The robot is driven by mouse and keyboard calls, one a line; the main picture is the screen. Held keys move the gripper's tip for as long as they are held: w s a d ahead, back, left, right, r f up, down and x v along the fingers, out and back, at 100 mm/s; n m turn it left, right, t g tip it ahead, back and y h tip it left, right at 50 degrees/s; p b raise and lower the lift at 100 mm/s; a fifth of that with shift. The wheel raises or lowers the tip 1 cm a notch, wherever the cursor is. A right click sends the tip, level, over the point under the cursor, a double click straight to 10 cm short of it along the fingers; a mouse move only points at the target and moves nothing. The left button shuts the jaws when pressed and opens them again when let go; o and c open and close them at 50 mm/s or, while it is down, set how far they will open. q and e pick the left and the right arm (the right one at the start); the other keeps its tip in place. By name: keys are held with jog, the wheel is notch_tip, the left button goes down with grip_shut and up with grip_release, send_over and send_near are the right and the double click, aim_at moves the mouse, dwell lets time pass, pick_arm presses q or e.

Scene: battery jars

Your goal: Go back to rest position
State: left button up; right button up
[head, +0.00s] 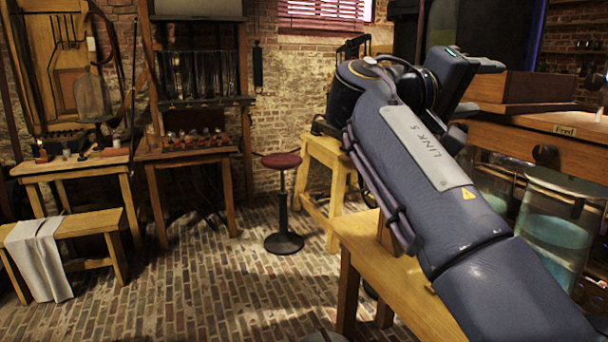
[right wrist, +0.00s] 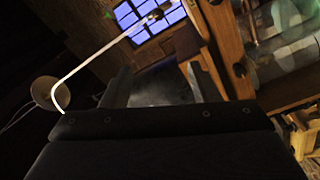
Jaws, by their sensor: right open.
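My right arm reaches up from the lower right of the head view, across the front of a wooden bench. My right gripper (head: 483,88) is at its far end, raised beside the wooden cabinet. It is open, and I see nothing held in it. In the right wrist view, a dark body of my own fills the lower part, and the picture is tilted. My left gripper is not in view.
A wooden bench (head: 407,297) stands under my right arm. Glass jars with bluish liquid (head: 556,240) stand at the right, below the wooden cabinet (head: 505,137). A red-topped stool (head: 282,161) stands mid-room.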

jog(key=w+d+f+n+y+p, duration=0.1)
jog(key=w+d+f+n+y, duration=0.2)
jog(key=d+f, duration=0.65)
jog(key=s+d+f+g+y+p, duration=0.1)
jog(key=s+d+f+y, duration=0.1)
jog(key=f+y, duration=0.3)
jog(key=s+d+f+g+y+p, duration=0.1)
jog(key=s+d+f+y, duration=0.1)
jog(key=f, duration=0.6)
pick_arm(q)
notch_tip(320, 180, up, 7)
jog(key=p, duration=0.3)
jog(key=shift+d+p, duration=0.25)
jog(key=shift+p, duration=0.1)
pick_arm(e)
jog(key=s+a+f+m+y, duration=0.1)
jog(key=s+a+f+y, duration=0.2)
jog(key=s+a+f, duration=0.2)
jog(key=s+a+f+m+y, duration=0.1)
jog(key=s+a+f+y, duration=0.3)
jog(key=s, duration=0.7)
jog(key=s+a+f+m+y, duration=0.2)
jog(key=s+a+f+y, duration=0.2)
jog(key=s+a+f, duration=0.4)
jog(key=shift+s+a, duration=0.15)
jog(key=shift+s, duration=0.35)
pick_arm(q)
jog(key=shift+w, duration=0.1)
